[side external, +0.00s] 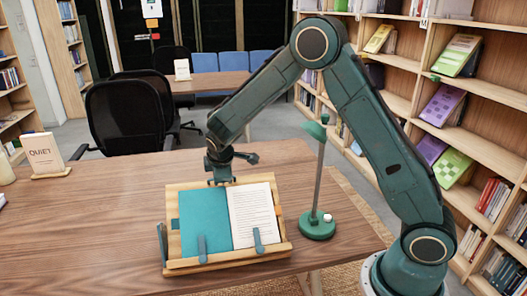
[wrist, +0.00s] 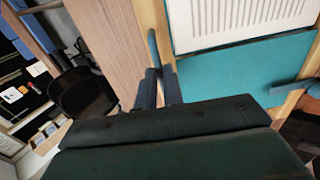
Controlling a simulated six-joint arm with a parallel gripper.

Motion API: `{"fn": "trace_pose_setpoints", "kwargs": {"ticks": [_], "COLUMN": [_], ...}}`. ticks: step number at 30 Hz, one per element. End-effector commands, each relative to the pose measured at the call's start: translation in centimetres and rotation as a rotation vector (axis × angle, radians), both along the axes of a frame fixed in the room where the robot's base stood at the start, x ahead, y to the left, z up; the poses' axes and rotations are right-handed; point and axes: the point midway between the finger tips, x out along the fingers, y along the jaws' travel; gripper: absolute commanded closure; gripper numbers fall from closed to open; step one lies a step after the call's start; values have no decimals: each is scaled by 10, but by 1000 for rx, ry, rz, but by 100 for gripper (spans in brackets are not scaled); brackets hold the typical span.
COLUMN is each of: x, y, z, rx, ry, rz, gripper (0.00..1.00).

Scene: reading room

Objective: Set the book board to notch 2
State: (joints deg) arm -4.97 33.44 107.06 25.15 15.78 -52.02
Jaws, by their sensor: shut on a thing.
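The book board (side external: 225,262) is a wooden stand on the table, leaning back at a tilt. An open book with a teal left side (side external: 203,222) and a white printed page (side external: 254,212) rests on it, under two teal clips on the front ledge. My gripper (side external: 221,182) is at the board's top edge, pointing down, shut on it. In the wrist view, the two fingers (wrist: 160,88) close at the wooden edge (wrist: 152,14), beside a teal strip. The notches behind the board are hidden, so I cannot tell which one it sits in.
A green lamp (side external: 317,226) stands on the table close to the board's right. A QUIET sign (side external: 42,152) is at the far left. Black chairs (side external: 128,118) stand behind the table, and bookshelves (side external: 478,135) line the right.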

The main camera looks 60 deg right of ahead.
Motion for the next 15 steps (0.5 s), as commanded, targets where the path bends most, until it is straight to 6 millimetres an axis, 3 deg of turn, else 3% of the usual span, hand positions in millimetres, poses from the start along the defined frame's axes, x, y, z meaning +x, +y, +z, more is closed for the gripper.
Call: {"fn": "trace_pose_setpoints", "kwargs": {"ticks": [15], "x": [-13], "y": [13], "z": [7], "rx": [6], "ry": [14], "rz": [3], "gripper": [100]}}
